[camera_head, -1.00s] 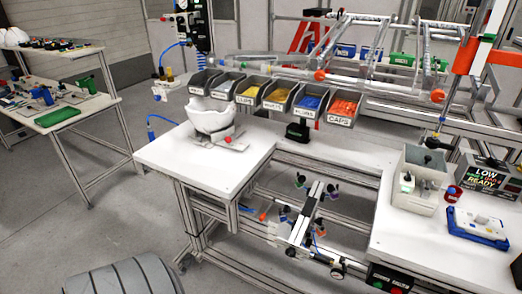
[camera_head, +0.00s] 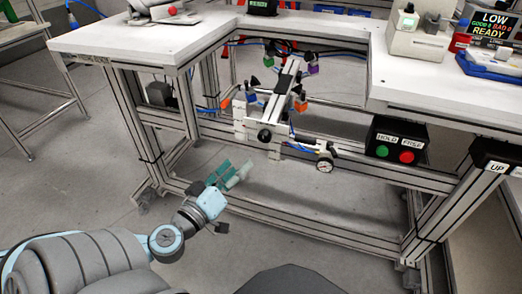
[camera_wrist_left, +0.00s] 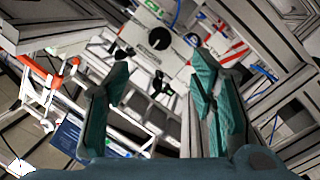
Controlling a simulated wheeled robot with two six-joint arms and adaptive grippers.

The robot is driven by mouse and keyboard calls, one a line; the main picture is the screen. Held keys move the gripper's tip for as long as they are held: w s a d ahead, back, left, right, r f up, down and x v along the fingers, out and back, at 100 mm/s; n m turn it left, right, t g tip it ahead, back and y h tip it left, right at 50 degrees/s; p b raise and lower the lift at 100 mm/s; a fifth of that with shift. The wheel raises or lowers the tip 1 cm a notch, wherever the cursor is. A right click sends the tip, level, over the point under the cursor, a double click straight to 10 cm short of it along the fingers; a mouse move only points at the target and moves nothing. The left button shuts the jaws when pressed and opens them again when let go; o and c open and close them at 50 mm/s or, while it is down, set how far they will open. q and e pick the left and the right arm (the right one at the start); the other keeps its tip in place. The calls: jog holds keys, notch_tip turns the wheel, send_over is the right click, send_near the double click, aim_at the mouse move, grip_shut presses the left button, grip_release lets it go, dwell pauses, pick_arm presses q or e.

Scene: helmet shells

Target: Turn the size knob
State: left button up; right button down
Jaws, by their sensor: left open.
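My left gripper (camera_head: 238,174) is in the head view, in front of the workbench and below its top, with green fingers apart and nothing between them. In the left wrist view its open fingers (camera_wrist_left: 160,88) point toward blurred, tilted frame parts. A fixture (camera_head: 278,105) with coloured clamps sits in the bench's recess. A round black knob (camera_head: 264,135) is at its near end, above and right of the gripper and apart from it. I cannot tell for certain that this is the size knob. My right gripper is not in view.
A black box with green and red buttons (camera_head: 396,140) is on the bench front, with an UP panel (camera_head: 498,166) further right. The white bench top (camera_head: 200,38) and metal legs surround the recess. Open floor lies in front.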

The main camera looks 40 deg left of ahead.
aim_at(263, 139)
pick_arm(q)
jog(key=w, duration=0.4)
jog(key=w+a+b, duration=0.1)
jog(key=w, duration=0.3)
jog(key=w+b, duration=0.1)
jog(key=w, duration=0.3)
jog(key=shift+w+a, duration=0.25)
jog(key=shift+a, duration=0.1)
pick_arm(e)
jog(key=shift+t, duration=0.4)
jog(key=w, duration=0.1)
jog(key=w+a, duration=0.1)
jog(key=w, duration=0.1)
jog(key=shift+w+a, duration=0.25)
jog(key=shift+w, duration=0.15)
pick_arm(q)
jog(key=shift+c, duration=0.3)
jog(key=c, duration=1.1)
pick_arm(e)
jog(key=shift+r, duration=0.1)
